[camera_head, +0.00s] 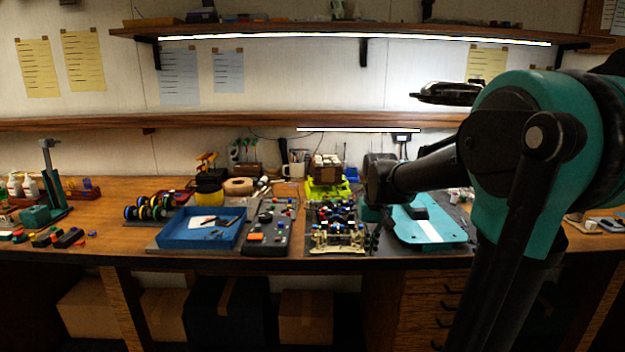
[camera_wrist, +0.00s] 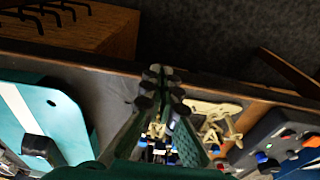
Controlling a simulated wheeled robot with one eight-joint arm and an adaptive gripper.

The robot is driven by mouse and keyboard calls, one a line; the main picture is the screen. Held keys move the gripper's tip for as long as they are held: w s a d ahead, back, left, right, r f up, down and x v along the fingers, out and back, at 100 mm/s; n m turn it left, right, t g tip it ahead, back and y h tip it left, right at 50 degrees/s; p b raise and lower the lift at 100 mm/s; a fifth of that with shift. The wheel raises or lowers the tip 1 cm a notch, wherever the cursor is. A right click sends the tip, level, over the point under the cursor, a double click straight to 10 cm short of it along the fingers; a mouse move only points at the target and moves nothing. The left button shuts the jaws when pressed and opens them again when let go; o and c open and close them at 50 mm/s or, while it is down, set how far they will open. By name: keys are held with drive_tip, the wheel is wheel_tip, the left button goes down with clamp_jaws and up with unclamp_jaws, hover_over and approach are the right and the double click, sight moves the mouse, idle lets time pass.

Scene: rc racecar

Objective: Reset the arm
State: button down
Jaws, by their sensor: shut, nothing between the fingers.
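My arm comes in from the right in the head view, with teal and black links, and reaches left over the workbench (camera_head: 90,245). My gripper (camera_wrist: 160,76) shows in the wrist view with its two teal fingers converging and the dark tips together, nothing held. It is over the bench's front edge, in front of the racecar chassis (camera_head: 338,238). Cream and blue parts of the chassis (camera_wrist: 215,112) show behind and beside the fingers.
A teal plate with a white stripe (camera_head: 429,231) lies right of the chassis. A grey control box (camera_head: 267,228) and blue tray (camera_head: 200,238) lie left. A lit shelf (camera_head: 330,32) hangs above. Drawers (camera_head: 433,300) stand below the bench; the floor ahead is dark.

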drive_tip(key=s+d+f+t, duration=0.2)
drive_tip(key=s+f+t, duration=0.1)
drive_tip(key=s+f, duration=1.1)
drive_tip(key=s, duration=0.3)
drive_tip(key=shift+d, duration=0.35)
